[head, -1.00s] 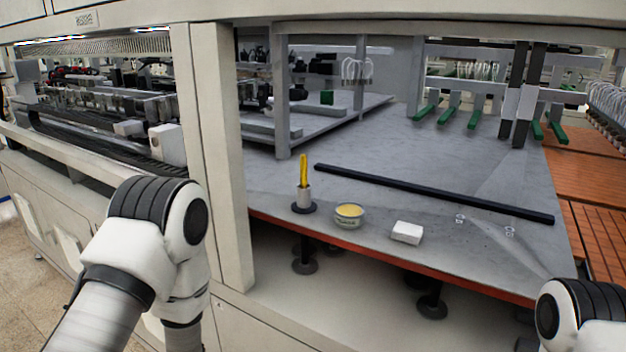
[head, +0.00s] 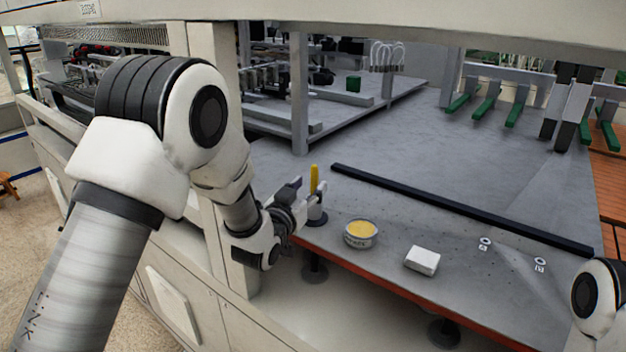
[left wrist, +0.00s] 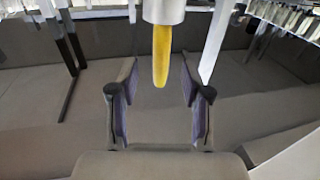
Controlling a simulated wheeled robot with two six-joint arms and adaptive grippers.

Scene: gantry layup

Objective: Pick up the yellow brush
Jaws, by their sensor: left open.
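The yellow brush (head: 314,180) stands upright in a grey cylindrical holder (head: 318,209) near the table's front edge. In the left wrist view the yellow brush (left wrist: 162,55) appears upside down, with the holder (left wrist: 164,10) at the top edge. My left gripper (head: 301,197) is open, just left of the brush and holder in the head view. In the left wrist view the fingers of my left gripper (left wrist: 158,75) appear on either side of the brush's free end, with gaps on both sides. I cannot tell how deep the brush is between them. My right gripper is out of view.
A round tub with yellow contents (head: 361,232), a white block (head: 422,260) and two small rings stand right of the holder. A long black bar (head: 455,207) lies behind them. A pale gantry post (head: 212,60) rises behind my left arm.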

